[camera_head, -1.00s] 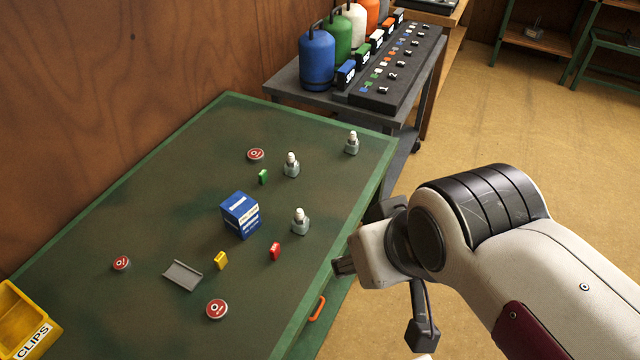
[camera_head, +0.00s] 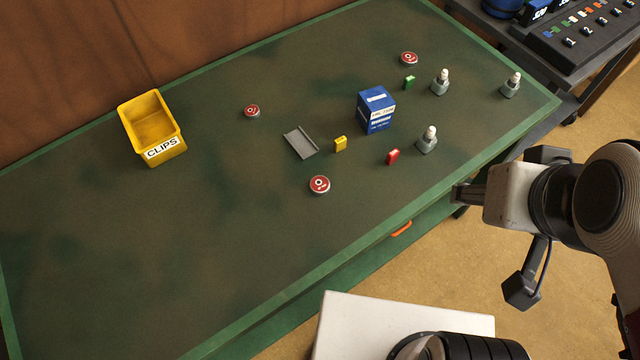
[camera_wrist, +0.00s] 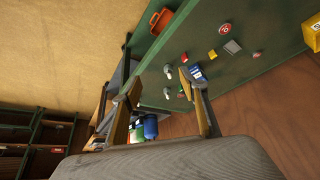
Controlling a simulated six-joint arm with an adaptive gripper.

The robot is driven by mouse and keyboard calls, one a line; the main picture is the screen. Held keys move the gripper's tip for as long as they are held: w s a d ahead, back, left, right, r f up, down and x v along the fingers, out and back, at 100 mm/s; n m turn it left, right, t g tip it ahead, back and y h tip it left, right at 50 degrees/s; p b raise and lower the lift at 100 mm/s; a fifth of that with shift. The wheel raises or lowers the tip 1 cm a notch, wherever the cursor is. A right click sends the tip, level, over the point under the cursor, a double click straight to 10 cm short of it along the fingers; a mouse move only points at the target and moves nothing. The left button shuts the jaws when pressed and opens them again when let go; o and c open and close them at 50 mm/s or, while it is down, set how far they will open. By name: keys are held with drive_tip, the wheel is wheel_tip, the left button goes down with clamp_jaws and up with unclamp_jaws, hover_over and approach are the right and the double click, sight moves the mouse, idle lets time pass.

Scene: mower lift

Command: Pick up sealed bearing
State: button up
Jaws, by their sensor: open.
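Three round red-topped discs with pale ring marks, which look like sealed bearings, lie flat and apart on the green bench: the front disc (camera_head: 319,185), the left disc (camera_head: 252,111) and the back disc (camera_head: 409,58). I cannot tell from the marks which one is named. In the wrist view one red disc (camera_wrist: 225,28) shows at the top, beyond the fingers. My gripper (camera_wrist: 163,80) is open and empty, its two fingers spread. In the head view my wrist is at the right, past the bench's front edge, away from every disc.
A blue box (camera_head: 376,111), a grey tray (camera_head: 300,143), yellow (camera_head: 340,144), red (camera_head: 393,157) and green (camera_head: 409,83) blocks and three white-topped fittings (camera_head: 427,141) stand near the discs. A yellow CLIPS bin (camera_head: 153,130) stands back left. The bench's left front is clear.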

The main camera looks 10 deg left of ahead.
idle(0.4)
drive_tip(key=shift+o, duration=1.1)
drive_tip(key=w+a+f+n+g, duration=0.2)
drive_tip(key=w+a+f+n, duration=0.2)
drive_tip(key=a, duration=0.4)
drive_tip(key=w+a+f+n+g, duration=0.2)
drive_tip(key=w+a+f+n, duration=0.3)
drive_tip(key=a+f, duration=0.4)
drive_tip(key=w+a+f+n+g, duration=0.2)
drive_tip(key=w+a+f+n, duration=0.3)
drive_tip(key=a+f+n, duration=0.2)
drive_tip(key=shift+a+f, duration=0.25)
drive_tip(key=shift+a, duration=0.4)
drive_tip(key=shift+w+a+r+n, duration=0.15)
drive_tip(key=shift+w+a+n, duration=0.1)
drive_tip(key=shift+w+n, duration=0.2)
drive_tip(key=shift+n, duration=0.55)
